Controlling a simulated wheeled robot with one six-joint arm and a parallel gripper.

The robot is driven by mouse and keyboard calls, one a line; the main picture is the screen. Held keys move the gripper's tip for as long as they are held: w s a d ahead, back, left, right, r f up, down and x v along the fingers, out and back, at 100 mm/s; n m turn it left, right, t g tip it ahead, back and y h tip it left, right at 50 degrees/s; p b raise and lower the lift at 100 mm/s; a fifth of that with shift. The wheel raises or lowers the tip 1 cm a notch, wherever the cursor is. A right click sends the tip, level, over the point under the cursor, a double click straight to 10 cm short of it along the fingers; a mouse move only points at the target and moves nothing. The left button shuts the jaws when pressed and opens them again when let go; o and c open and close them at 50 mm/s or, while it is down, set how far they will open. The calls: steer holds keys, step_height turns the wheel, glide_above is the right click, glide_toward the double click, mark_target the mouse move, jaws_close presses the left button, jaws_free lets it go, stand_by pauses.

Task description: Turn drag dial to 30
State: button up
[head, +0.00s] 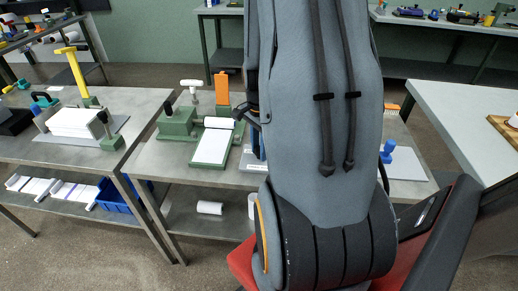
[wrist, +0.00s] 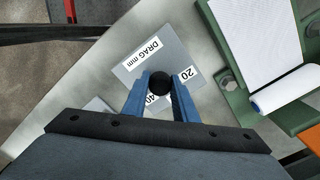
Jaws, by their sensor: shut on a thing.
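The drag dial's black round knob (wrist: 159,83) is between the two blue fingers of my gripper (wrist: 158,92) in the wrist view. My gripper is shut on the knob from both sides. The dial's grey plate (wrist: 147,48) carries the label "DRAG mm" and the marks 20 and 40. The 20 is right of the knob and the 40 is below it, partly covered by a finger. No pointer shows, so I cannot read the setting. In the head view my arm hides the dial and most of my gripper.
A green machine with a white sheet (head: 214,144) and a roller stands left of my arm on the grey bench (head: 150,150). The green frame (wrist: 235,65) lies close right of my gripper in the wrist view. A blue-handled tool (head: 387,150) is to the right.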

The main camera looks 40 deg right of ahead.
steer(key=shift+d, duration=0.1)
steer(key=o, duration=1)
steer(key=shift+o, duration=0.2)
step_height(320, 180, up, 7)
steer(key=shift+r+b, duration=0.1)
steer(key=shift+b, duration=0.35)
steer(key=shift+r, duration=0.35)
